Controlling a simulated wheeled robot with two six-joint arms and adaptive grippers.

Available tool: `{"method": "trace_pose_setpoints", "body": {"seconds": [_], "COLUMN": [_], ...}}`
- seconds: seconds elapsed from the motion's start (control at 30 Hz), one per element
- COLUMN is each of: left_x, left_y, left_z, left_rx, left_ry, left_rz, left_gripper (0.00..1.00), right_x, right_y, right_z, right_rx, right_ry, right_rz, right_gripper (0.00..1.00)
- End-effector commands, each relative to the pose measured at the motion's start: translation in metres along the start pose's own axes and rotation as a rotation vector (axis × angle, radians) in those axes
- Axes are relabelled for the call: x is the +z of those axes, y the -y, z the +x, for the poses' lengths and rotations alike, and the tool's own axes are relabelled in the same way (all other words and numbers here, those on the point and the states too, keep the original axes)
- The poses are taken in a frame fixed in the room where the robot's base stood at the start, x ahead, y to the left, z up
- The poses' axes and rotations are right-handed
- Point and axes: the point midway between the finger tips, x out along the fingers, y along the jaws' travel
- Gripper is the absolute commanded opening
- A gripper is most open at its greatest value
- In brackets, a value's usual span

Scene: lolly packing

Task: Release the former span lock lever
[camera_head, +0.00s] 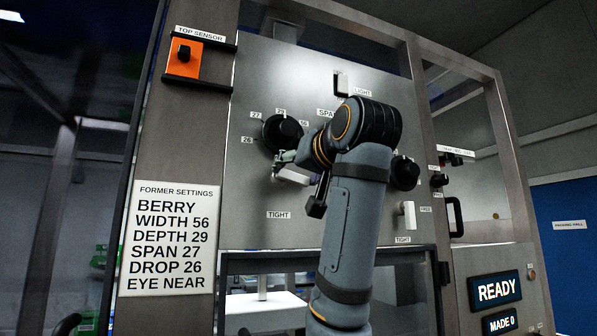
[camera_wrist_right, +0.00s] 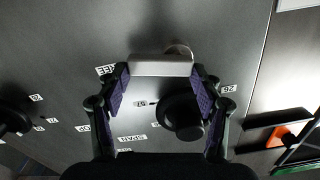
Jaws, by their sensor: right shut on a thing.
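The span lock lever (camera_head: 293,176) is a white bar below the black span dial (camera_head: 282,132) on the grey panel. My right gripper (camera_head: 283,163) is at the lever, partly hidden behind my wrist. In the right wrist view, the lever (camera_wrist_right: 160,66) lies level between the fingertips of the right gripper (camera_wrist_right: 160,78), which is shut on it. Its left end there points toward the FREE label (camera_wrist_right: 106,70). A TIGHT label (camera_head: 278,215) is below the lever in the head view. My left gripper is not in view.
Another white lever (camera_head: 408,214) and a black knob (camera_head: 405,173) are to the right of my arm. A settings sign (camera_head: 169,238) hangs at the left. A READY display (camera_head: 496,291) is at the lower right.

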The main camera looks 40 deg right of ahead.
Motion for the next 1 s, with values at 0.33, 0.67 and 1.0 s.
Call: {"method": "trace_pose_setpoints", "body": {"seconds": [0.33,0.67,1.0], "left_x": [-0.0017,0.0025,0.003], "left_y": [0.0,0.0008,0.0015], "left_z": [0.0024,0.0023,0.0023], "left_rx": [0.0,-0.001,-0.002], "left_ry": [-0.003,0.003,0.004], "left_rz": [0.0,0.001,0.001], "left_gripper": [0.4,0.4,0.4], "right_x": [-0.0043,-0.0057,-0.0054], "right_y": [0.0023,0.0029,0.0029], "right_z": [-0.0002,-0.0002,-0.0001], "right_rx": [0.0,0.001,0.0], "right_ry": [-0.001,-0.002,-0.001], "right_rz": [-0.205,-0.249,-0.248], "right_gripper": [0.34,0.34,0.89]}}
